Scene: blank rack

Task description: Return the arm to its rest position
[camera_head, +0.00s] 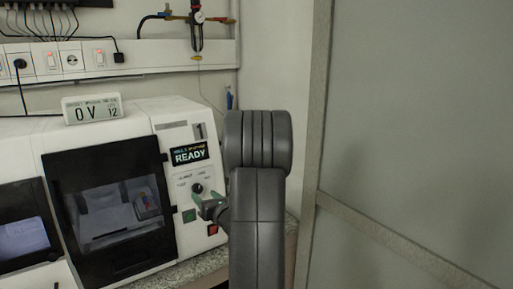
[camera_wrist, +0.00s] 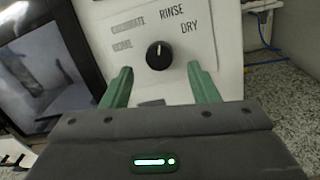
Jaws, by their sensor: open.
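My gripper (camera_wrist: 160,85) shows in the wrist view with its two green fingers apart and nothing between them. It faces the panel of a white machine, with a black knob (camera_wrist: 159,55) just beyond the fingertips, apart from them as far as I can tell. The words RINSE and DRY stand around the knob. In the head view my grey arm (camera_head: 257,215) stretches forward to the machine's right side, and my gripper (camera_head: 207,203) is partly hidden beside the knob (camera_head: 197,188).
The white machine (camera_head: 170,112) has a dark window (camera_head: 110,210), a READY display (camera_head: 189,154) and green and red buttons. A small display box (camera_head: 92,108) sits on top. A grey partition (camera_head: 410,130) stands close on the right. Sockets and cables line the back wall.

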